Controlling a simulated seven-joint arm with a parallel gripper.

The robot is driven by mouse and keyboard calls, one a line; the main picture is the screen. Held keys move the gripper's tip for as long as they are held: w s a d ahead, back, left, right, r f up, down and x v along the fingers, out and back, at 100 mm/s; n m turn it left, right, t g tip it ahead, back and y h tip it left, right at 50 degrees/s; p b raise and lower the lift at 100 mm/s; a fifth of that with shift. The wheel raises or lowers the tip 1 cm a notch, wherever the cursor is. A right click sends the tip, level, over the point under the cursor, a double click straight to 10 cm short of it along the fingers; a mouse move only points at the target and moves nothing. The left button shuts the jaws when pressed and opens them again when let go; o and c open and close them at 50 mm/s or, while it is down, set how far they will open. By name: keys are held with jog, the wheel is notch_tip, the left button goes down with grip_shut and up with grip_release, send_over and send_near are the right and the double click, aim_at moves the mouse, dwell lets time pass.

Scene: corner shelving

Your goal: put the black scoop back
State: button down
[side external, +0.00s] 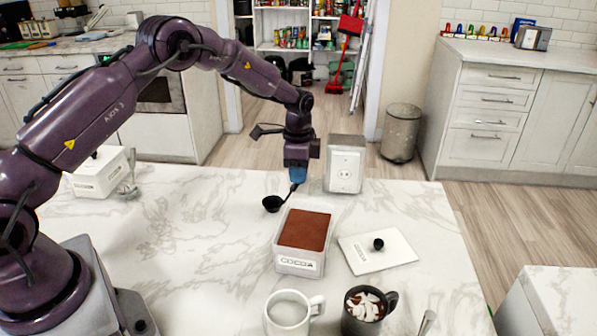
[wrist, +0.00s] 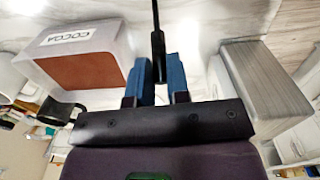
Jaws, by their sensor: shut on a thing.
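The black scoop (side external: 272,203) is in my gripper (side external: 297,181), held by its handle, in the side external view. Its round bowl hangs to the left, just behind and left of the open cocoa box (side external: 299,263). In the wrist view the black handle (wrist: 158,50) runs between the blue fingers of my gripper (wrist: 158,82), and the bowl is out of frame. The white cocoa box, filled with brown powder, shows at left in the wrist view (wrist: 110,34). Its white lid (side external: 365,254) with a black knob lies flat on the counter, right of the box.
A white mug (side external: 288,316) and a dark mug (side external: 362,312) with a whipped topping stand in front of the box. A grey-white dispenser (side external: 345,164) stands close behind my gripper's right. A lidded white box (side external: 100,175) is at left. The marble counter between is clear.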

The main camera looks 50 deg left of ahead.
jog(key=shift+f, duration=0.1)
jog(key=shift+f, duration=0.1)
jog(key=c, duration=1.1)
grip_release()
